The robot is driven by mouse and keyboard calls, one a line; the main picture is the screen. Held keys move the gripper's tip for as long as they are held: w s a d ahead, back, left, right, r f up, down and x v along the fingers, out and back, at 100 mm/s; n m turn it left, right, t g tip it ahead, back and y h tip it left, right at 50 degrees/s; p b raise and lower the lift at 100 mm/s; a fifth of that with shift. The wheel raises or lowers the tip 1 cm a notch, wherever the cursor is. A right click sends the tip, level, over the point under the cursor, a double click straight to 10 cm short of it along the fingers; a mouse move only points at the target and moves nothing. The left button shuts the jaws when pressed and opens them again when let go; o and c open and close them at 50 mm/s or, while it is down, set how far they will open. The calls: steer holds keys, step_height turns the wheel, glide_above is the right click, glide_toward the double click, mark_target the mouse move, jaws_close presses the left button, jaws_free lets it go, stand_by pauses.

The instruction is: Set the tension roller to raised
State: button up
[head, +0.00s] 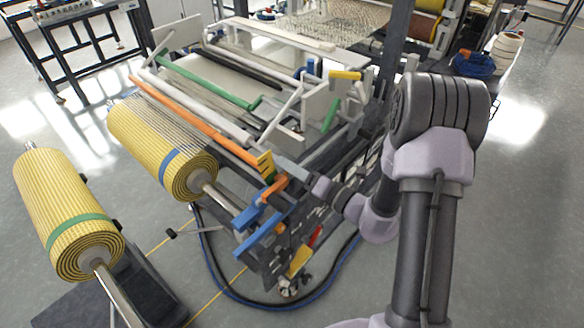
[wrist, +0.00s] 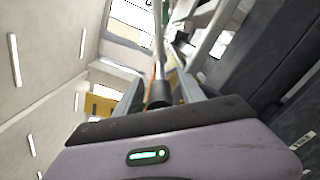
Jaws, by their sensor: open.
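No label shows which roller is the tension roller. A long orange bar (head: 195,113) runs across the near-left side of the laminating machine, with an orange crank handle (head: 272,188) at its near end. A green bar (head: 215,82) with a bent green end lies farther back. My gripper (head: 284,168) is beside the orange bar's near end, by a yellow plate (head: 265,162). In the wrist view the fingers (wrist: 160,92) are apart, with a dark round end and a thin orange strip between or beyond them. I cannot tell whether they touch anything.
A yellow mesh roll (head: 165,140) with a blue band sits at the machine's front left. Another yellow roll (head: 65,205) with a green band stands apart at far left. Blue brackets (head: 262,232) jut out below the handle. A dark hose (head: 225,290) loops on the floor.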

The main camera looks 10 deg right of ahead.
jaws_close()
stand_by(1.4)
